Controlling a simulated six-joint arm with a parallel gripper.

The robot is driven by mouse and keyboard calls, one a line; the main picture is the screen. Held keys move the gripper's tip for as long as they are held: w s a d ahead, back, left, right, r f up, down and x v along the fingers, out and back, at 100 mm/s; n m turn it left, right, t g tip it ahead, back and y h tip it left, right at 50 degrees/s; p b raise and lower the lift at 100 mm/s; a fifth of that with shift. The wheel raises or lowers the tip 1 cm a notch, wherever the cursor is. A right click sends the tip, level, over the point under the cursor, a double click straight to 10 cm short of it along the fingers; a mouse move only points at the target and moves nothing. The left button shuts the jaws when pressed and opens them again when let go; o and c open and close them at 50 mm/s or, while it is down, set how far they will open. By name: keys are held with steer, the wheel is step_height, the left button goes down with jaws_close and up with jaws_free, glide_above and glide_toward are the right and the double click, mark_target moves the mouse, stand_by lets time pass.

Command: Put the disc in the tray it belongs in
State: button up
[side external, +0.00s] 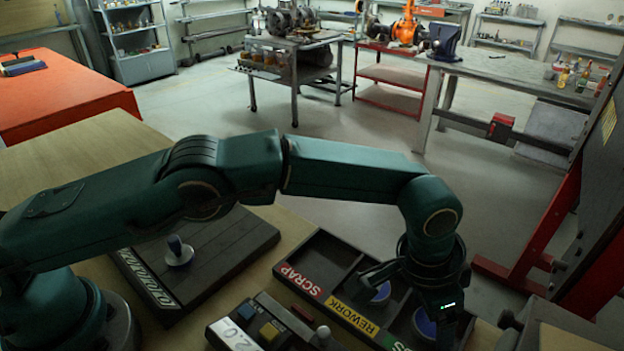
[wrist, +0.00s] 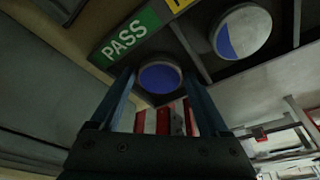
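The black tray has compartments labelled SCRAP (side external: 298,280), REWORK (side external: 352,318) and PASS, whose green label (wrist: 125,34) is clear in the wrist view. A disc (wrist: 160,77) with a blue face and pale rim lies in the PASS compartment; in the side view it (side external: 424,324) is partly hidden by my gripper. A second disc (wrist: 241,33), part blue and part white, lies in the REWORK compartment, also seen in the side view (side external: 380,292). My gripper (wrist: 159,74) is open and empty, pointing down over the PASS end. The PASS disc shows between its fingers, with gaps each side.
A control box (side external: 262,325) with coloured buttons sits in front of the tray. The SCRAP compartment (side external: 325,260) looks empty.

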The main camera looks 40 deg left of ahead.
steer(key=s+a+r+n, duration=0.1)
steer(key=a+r, duration=0.4)
steer(key=r, duration=0.4)
steer(key=s+a+r+n, duration=0.1)
steer(key=a+r, duration=0.4)
steer(key=r, duration=0.3)
steer(key=s+a+r+n+t+y, duration=0.1)
steer(key=s+a+n, duration=0.1)
steer(key=s+a, duration=0.35)
steer(key=s+a+r+n+t, duration=0.1)
steer(key=s+a+r+n, duration=0.15)
steer(key=a, duration=0.65)
steer(key=s+a+f+n+t+y, duration=0.1)
steer(key=s+a+f+n, duration=0.1)
steer(key=s+a+f, duration=0.3)
steer(key=shift+s+f, duration=0.3)
steer(key=shift+s, duration=0.8)
